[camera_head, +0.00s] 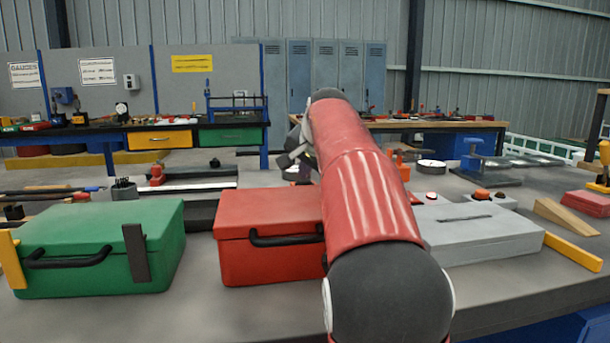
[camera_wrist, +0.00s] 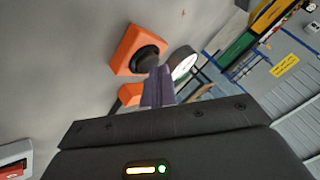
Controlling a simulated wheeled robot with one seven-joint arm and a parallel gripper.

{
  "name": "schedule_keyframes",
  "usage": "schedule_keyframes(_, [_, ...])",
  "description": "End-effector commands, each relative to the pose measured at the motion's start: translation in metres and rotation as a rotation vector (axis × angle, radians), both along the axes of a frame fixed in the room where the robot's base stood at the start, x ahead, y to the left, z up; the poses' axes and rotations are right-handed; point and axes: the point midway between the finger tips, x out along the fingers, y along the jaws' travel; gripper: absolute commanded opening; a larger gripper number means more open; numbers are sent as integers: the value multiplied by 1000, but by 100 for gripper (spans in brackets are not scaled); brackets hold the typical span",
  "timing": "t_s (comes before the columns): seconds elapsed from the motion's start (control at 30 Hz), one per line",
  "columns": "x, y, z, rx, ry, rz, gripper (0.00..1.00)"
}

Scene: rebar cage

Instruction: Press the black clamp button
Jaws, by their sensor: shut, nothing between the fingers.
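In the wrist view, a black round button (camera_wrist: 149,57) sits on an orange housing (camera_wrist: 127,46) on the grey bench top. My gripper (camera_wrist: 153,70) is shut and empty. Its fingertips overlap the lower right edge of the button in that view; I cannot tell whether they touch it. In the head view, my gripper (camera_head: 296,157) shows only in part behind my red arm, and I cannot pick out the button there.
Beside the button stand a round white-faced gauge (camera_wrist: 184,62) and another orange part (camera_wrist: 129,95). On the bench are a green case (camera_head: 80,235), a red case (camera_head: 265,215) and a grey case (camera_head: 485,238). Small red-topped boxes (camera_head: 480,195) sit behind the grey case.

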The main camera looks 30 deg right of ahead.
Motion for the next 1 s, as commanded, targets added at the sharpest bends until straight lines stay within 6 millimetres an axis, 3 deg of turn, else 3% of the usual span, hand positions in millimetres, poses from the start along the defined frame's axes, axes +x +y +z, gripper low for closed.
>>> schedule_keyframes(0.33, [0, 0, 3, 0, 0, 0, 0])
schedule_keyframes(1.0, [0, 0, 60, -1, -1, -1, 0])
